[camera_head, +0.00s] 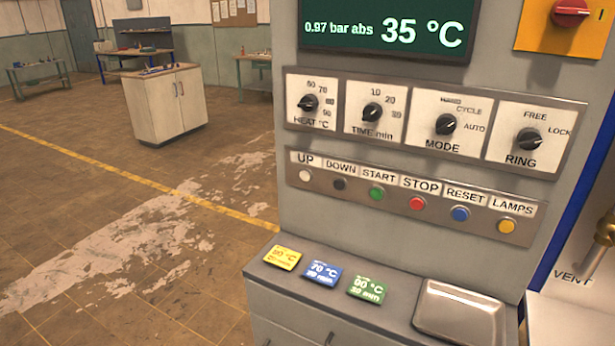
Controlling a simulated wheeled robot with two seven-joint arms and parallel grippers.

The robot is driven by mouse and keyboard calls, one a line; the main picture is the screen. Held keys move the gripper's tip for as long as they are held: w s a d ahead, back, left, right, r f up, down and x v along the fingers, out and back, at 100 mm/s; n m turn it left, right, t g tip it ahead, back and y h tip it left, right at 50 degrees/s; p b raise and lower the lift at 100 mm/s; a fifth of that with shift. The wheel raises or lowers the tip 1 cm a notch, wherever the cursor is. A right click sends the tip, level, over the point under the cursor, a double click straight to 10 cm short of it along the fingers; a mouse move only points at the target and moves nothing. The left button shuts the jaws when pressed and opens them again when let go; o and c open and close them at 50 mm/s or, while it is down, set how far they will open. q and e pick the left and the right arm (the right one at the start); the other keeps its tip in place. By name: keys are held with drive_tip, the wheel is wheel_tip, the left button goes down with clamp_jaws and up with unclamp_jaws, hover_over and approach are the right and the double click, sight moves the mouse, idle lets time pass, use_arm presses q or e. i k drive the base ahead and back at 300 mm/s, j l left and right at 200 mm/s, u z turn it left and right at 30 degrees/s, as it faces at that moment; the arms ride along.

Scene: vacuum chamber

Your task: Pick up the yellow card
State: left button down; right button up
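The yellow card (283,258) lies flat on the grey ledge (395,316) below the control panel, at the ledge's left end. Its print is small; it seems to show a temperature in °C. A blue card (322,273) reading 70 °C lies just right of it, and a green card (368,288) reading 90 °C lies right of the blue one. The three cards are apart from each other. Neither of my grippers shows in the head view.
A shallow metal tray (460,312) sits at the ledge's right end. Above are a row of buttons (417,204), several knobs (372,112) and a display (385,28) reading 35 °C. A brass valve handle (604,232) is at right. The floor (120,235) at left is open, with a cabinet (165,103) farther back.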

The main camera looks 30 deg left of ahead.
sight(279, 256)
drive_tip(key=j+z, duration=0.2)
drive_tip(key=z, duration=0.3)
drive_tip(key=j+z, duration=0.25)
drive_tip(key=j, duration=0.2)
drive_tip(key=j+z, duration=0.3)
drive_tip(key=j, duration=0.75)
drive_tip(key=k+j+z, duration=0.1)
drive_tip(key=j, duration=0.4)
drive_tip(key=k+j, duration=0.15)
drive_tip(key=j, duration=0.4)
drive_tip(key=k+j, duration=0.1)
drive_tip(key=j, duration=0.4)
drive_tip(key=j+z, duration=0.1)
drive_tip(key=j, duration=0.45)
drive_tip(key=k, duration=0.05)
